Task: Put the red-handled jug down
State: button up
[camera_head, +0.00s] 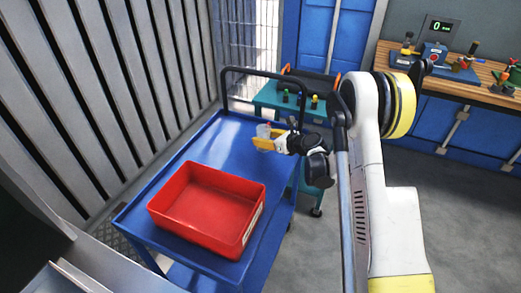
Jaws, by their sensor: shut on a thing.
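My gripper (268,144) has yellow fingers and is shut on the red-handled jug. The jug (262,131) is small and pale, with a little red showing near its top. It is over the far right part of the blue cart top (215,147). I cannot tell whether its base touches the cart. The fingers hide its lower part, and most of the handle is not clear.
A red open bin (192,228) sits on the near half of the cart. The cart top beyond it and to its left is clear. A dark push bar (232,70) rises at the far end. A teal cart (272,97) stands behind. A workbench (470,80) is at the right.

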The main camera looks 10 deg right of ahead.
jog(key=shift+w+a+f, duration=0.35)
jog(key=shift+f+b, duration=1.1)
jog(key=shift+f, duration=0.75)
jog(key=shift+f, duration=0.15)
jog(key=o, duration=1.3)
